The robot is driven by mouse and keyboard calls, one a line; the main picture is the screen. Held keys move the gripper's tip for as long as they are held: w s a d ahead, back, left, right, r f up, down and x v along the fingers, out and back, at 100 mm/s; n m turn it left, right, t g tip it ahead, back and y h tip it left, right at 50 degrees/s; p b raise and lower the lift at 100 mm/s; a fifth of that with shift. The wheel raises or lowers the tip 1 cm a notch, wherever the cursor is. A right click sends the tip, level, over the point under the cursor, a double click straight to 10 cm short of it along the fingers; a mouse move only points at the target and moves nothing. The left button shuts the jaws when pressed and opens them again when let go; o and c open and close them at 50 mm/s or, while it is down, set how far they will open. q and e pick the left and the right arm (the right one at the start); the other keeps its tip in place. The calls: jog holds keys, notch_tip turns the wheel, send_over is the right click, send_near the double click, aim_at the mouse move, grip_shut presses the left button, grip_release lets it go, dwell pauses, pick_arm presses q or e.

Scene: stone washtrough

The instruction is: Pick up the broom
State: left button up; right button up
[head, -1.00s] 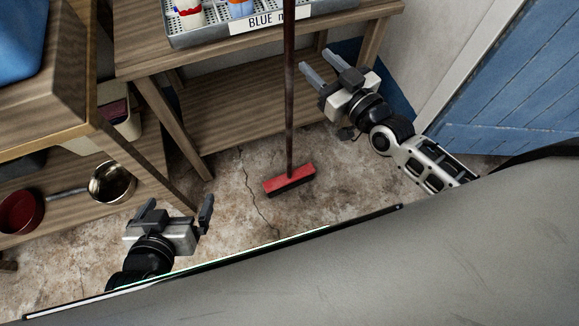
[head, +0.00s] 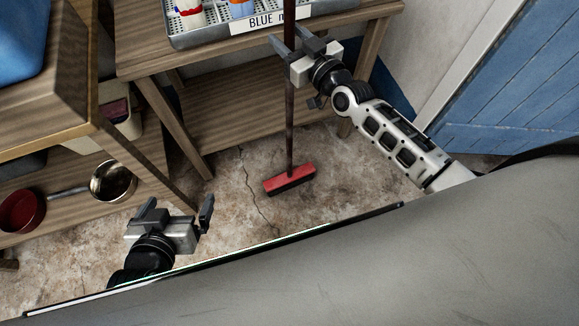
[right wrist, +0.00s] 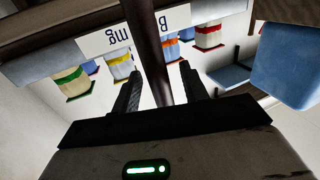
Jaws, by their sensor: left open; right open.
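The broom stands upright, its red head (head: 289,179) on the stone floor and its dark handle (head: 289,120) rising in front of the wooden table. My right gripper (head: 289,42) is open at the upper handle. In the right wrist view the handle (right wrist: 147,45) runs down between the two open fingers (right wrist: 160,85); I cannot tell whether either finger touches it. My left gripper (head: 178,208) is open and empty, low at the left, apart from the broom.
A wooden table (head: 190,60) bears a grey tray (head: 215,38) with bottles and a label. At left, a shelf (head: 70,215) holds a pan (head: 113,181) and a red bowl (head: 21,211). A blue door (head: 520,90) stands at right. Floor around the broom head is clear.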

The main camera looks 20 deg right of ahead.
jog(key=c, duration=0.9)
jog(key=shift+r, duration=0.15)
grip_shut()
jog(key=shift+r, duration=0.15)
